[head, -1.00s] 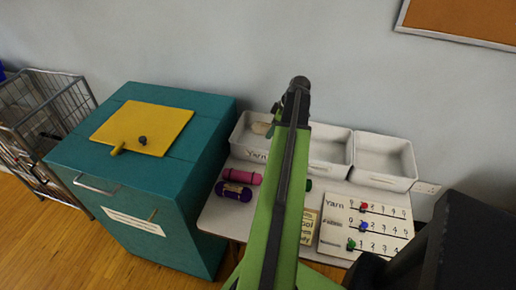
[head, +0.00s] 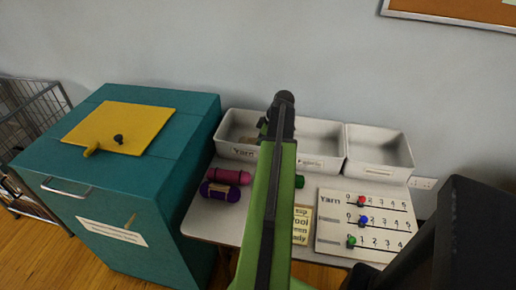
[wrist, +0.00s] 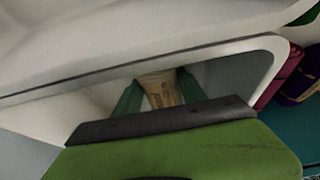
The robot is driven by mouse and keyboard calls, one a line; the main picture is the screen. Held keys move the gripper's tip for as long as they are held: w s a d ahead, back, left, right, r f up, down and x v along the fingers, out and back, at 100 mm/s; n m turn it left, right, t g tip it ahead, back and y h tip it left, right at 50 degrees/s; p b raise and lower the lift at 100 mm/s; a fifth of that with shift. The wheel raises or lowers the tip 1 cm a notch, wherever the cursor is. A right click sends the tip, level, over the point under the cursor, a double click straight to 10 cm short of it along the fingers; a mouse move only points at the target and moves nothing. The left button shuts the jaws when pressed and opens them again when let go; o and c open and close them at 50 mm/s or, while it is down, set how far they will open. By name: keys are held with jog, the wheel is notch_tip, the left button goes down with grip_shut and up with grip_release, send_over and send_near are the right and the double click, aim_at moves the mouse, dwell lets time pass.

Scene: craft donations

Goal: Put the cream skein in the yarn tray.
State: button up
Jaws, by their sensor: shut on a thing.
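The yarn tray (head: 226,148) is a white open bin at the left of the tray row, with a "Yarn" label on its front. The cream skein shows in the head view as a small tan patch (head: 250,140) within the tray's outline, low behind the front wall. My gripper (head: 264,132) is over this tray, its fingers mostly hidden by my arm. In the wrist view my gripper's green fingers (wrist: 160,92) are shut on the skein's cream, printed band (wrist: 161,86), with white tray walls around. Whether the skein touches the tray floor cannot be told.
Two more white trays (head: 380,168) stand to the right. In front lie a pink skein (head: 229,177), a purple skein (head: 218,191) and a partly hidden green item (head: 299,181). A counting board (head: 335,240) lies front right. A teal box (head: 165,190) stands close left.

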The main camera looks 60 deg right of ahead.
jog(key=o, duration=1.4)
jog(key=shift+c, duration=0.2)
jog(key=shift+r, duration=0.35)
jog(key=p+v, duration=1.1)
jog(key=shift+r, duration=0.2)
jog(key=shift+s+r, duration=0.15)
jog(key=shift+r, duration=0.05)
jog(key=shift+f, duration=0.15)
